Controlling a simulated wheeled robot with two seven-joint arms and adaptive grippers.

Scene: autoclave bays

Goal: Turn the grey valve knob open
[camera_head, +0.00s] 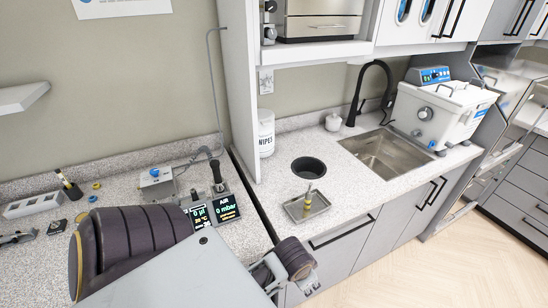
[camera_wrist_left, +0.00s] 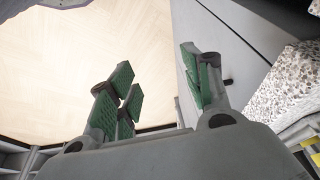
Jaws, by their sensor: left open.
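A dark grey round knob (camera_head: 425,113) is on the front of the white bath unit (camera_head: 456,110), on the counter right of the sink. I cannot tell whether it is the valve knob or how far it is turned. My left gripper (camera_head: 303,283) is at the counter's front edge, low in the head view and far from that knob. In the left wrist view my left gripper (camera_wrist_left: 158,88) has its green-padded fingers apart, with nothing between them. My right gripper is not in view.
A metal tray (camera_head: 307,207) with a small yellow item lies near the counter edge, beyond my gripper. A sink (camera_head: 388,153) with a black tap (camera_head: 373,88) is farther right. Small instruments, including a blue-knobbed box (camera_head: 156,180), stand on the left bench.

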